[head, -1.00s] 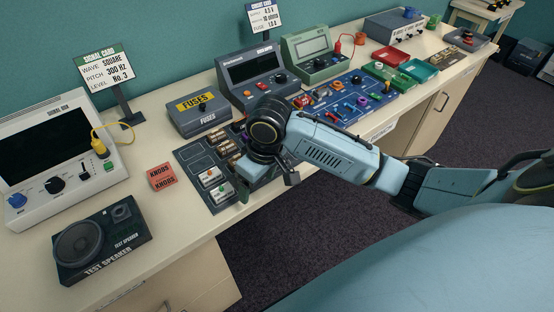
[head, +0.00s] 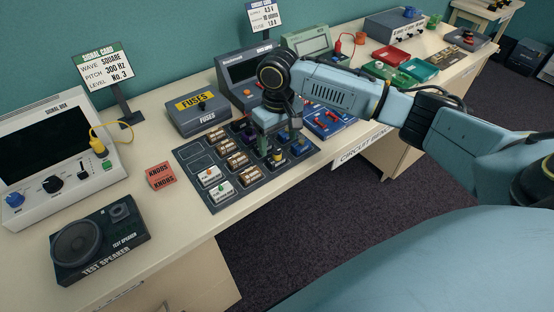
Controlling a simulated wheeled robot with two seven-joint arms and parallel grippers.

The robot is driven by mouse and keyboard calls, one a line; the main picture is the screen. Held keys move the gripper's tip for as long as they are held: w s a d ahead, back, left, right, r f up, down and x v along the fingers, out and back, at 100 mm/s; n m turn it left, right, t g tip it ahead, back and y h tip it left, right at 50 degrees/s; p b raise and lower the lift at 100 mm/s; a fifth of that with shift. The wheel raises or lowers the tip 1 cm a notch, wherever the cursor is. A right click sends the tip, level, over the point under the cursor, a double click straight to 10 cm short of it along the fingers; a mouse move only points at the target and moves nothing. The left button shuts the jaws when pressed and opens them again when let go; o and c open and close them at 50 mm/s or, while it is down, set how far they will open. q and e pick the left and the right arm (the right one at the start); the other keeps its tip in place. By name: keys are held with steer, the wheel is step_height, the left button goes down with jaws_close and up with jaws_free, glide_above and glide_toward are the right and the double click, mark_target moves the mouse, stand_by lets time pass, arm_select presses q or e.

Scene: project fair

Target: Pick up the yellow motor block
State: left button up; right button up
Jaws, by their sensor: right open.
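A dark parts mat (head: 196,160) with marked cells lies on the bench and holds several small blocks. A small dark block with a yellow top (head: 300,149) sits near its right end; it looks like the yellow motor block, but it is small and partly shaded. My right gripper (head: 280,133) is open above the right part of the mat, pointing down, with its fingers apart and nothing seen between them. The fingers and arm hide some of the blocks there. My left gripper is not in view.
Several brown-and-white blocks (head: 237,160) fill the mat's middle cells. A blue circuit panel (head: 335,125) lies to the right, partly under my arm. A red knobs box (head: 160,175) is left.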

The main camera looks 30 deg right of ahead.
mark_target(277, 152)
step_height(277, 152, down, 6)
steer(key=shift+a+r+b, duration=0.1)
steer(key=shift+a+b, duration=0.05)
steer(key=shift+b, duration=0.15)
steer(key=c, duration=1.1)
